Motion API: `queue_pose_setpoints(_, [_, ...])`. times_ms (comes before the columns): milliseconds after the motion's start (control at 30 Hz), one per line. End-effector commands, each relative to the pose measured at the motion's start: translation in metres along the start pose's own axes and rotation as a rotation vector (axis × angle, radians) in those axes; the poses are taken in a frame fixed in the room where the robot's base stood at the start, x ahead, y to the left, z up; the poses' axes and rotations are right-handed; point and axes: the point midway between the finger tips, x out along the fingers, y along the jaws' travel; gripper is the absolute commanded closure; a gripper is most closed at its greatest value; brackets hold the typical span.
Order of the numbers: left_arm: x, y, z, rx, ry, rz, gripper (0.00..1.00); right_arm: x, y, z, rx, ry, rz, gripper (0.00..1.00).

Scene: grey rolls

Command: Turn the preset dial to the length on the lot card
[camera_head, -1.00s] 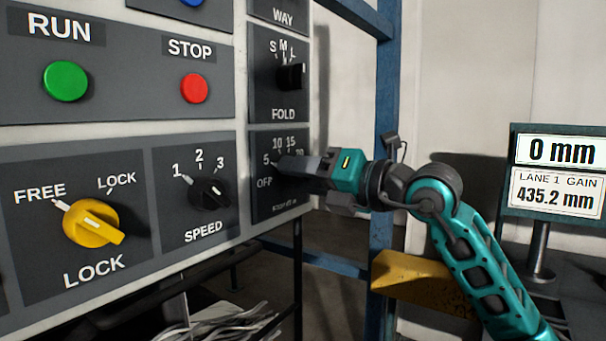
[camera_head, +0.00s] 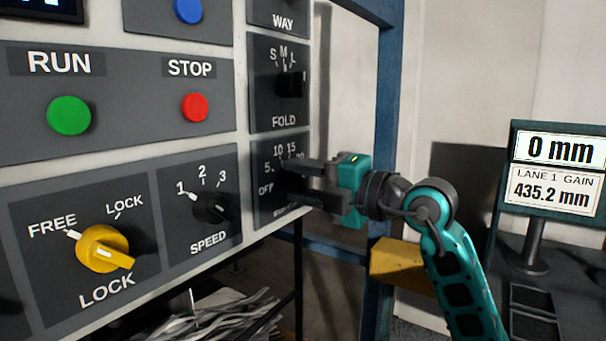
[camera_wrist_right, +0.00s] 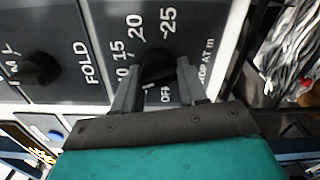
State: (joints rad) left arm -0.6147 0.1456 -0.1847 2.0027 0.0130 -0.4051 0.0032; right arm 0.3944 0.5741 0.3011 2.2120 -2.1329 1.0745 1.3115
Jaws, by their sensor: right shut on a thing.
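The preset dial is a black knob (camera_wrist_right: 158,64) on a dark plate marked OFF, several numbers up to 25 and "STOP AT m". In the wrist view the knob sits between the two fingers of my right gripper (camera_head: 287,180), which is shut on it. In the head view the fingers lie one above the other and hide most of the knob. I cannot tell which number its pointer faces. I do not see a lot card. My left gripper is not in view.
The FOLD dial (camera_head: 290,84) is just above, the SPEED dial (camera_head: 210,207) and yellow LOCK knob (camera_head: 103,249) to the left. STOP (camera_head: 195,107) and RUN (camera_head: 69,116) buttons sit higher. A blue post (camera_head: 383,120) stands behind my wrist. A lane display (camera_head: 549,170) reads 0 mm.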

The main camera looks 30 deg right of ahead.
Motion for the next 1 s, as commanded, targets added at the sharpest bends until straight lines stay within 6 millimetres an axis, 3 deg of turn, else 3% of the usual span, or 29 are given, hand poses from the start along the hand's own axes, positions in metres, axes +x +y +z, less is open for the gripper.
queue_pose_setpoints(467, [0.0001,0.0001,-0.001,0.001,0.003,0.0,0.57,-0.0001,-0.0002,0.0,0.015,0.0,0.0,0.88])
queue_pose_setpoints(500, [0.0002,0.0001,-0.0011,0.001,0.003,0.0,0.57,-0.0001,-0.0002,0.0,0.015,0.0,0.0,0.57])
queue_pose_setpoints(733, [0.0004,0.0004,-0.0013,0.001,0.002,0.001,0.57,0.0,-0.0001,0.0,0.015,0.0,0.0,0.35])
queue_pose_setpoints(1000, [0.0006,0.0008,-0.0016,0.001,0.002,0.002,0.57,-0.0008,-0.0001,0.0001,0.014,-0.001,0.0,0.33])
